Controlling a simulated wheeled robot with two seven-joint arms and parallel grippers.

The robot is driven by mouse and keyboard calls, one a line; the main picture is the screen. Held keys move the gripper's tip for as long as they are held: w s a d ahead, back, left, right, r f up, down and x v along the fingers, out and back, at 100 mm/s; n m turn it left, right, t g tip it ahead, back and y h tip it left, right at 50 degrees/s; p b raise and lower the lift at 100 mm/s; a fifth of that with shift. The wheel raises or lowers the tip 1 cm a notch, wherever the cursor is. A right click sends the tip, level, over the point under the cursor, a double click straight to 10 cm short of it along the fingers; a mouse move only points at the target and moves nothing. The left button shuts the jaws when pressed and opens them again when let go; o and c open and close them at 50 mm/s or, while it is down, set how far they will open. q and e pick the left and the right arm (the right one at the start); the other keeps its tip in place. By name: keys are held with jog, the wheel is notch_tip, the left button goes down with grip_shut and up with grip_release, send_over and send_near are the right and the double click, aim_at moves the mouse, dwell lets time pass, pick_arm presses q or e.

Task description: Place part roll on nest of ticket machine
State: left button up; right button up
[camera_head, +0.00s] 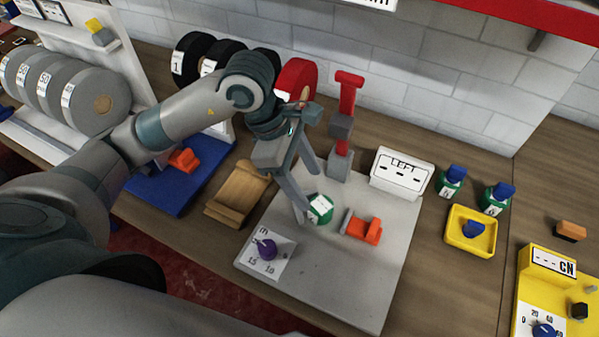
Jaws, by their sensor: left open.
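A green roll with a white label (320,208) is on the grey base plate (345,285) of a machine with a red-handled press (347,95), which I take for the ticket machine. My left gripper (311,194) is open, its two grey fingers pointing down at the roll. One fingertip is at the roll's left edge and the other is behind it; I cannot tell whether they touch it. No separate nest can be made out; the roll and fingers cover that spot. My right gripper is not in view.
An orange clamp (364,229) stands just right of the roll, a purple knob (266,249) at front left. A wooden cradle (238,192) is left; green blue-topped pieces (451,181) and a yellow tray (471,245) are right.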

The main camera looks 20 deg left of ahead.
pick_arm(q)
jog(key=v, duration=0.3)
jog(key=shift+r+b, duration=0.15)
jog(key=shift+b, duration=0.2)
